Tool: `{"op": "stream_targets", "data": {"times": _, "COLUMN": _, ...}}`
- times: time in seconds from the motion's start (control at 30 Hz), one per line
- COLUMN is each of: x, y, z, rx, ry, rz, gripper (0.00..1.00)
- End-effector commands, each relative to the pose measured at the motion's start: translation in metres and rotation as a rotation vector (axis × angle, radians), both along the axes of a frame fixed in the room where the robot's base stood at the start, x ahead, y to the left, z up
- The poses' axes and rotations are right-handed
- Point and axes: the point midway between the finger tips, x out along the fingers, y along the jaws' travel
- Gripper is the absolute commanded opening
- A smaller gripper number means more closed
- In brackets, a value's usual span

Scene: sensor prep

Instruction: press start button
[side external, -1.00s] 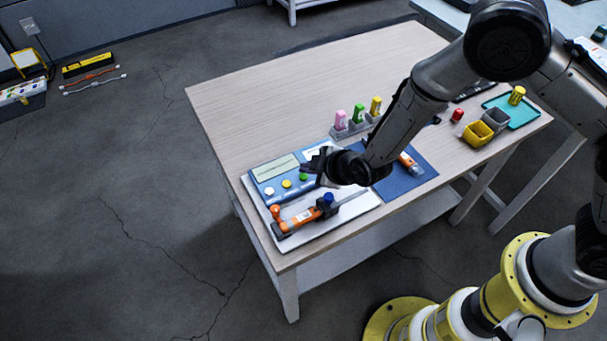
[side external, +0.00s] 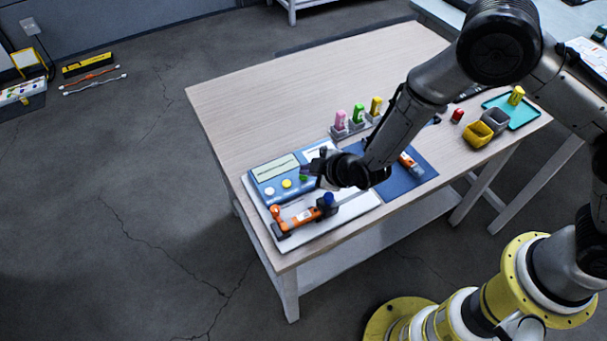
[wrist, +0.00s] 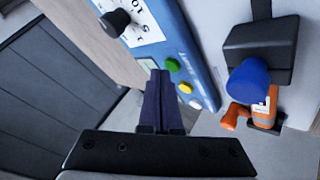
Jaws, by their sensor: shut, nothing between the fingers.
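A blue panel (side external: 262,173) with a display lies on the white board at the table's near left corner. It carries a green button (wrist: 172,64), a yellow button (wrist: 185,88) and a white button (wrist: 196,104) in a row. No start label is readable. A black knob (wrist: 115,22) stands on the panel's white dial. My gripper (wrist: 160,76) is shut and empty, its dark fingertips right beside the green button in the wrist view. I cannot tell whether they touch it. In the side view my gripper (side external: 316,170) partly hides the green button (side external: 303,178).
An orange device with a blue knob (side external: 328,198) lies beside the panel on the white board (side external: 355,208). A blue mat (side external: 415,182), pink, green and yellow bottles in a holder, and bins (side external: 478,134) stand to the right. The table's back left is clear.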

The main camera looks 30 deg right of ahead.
Motion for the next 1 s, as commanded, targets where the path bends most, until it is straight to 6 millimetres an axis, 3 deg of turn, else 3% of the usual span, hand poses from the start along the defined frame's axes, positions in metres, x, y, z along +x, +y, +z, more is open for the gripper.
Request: {"op": "stream_targets", "data": {"times": 1.0, "x": 0.0, "y": -0.0001, "z": -0.0078, "rx": 0.0, "ry": 0.0, "rz": 0.0, "gripper": 0.0}}
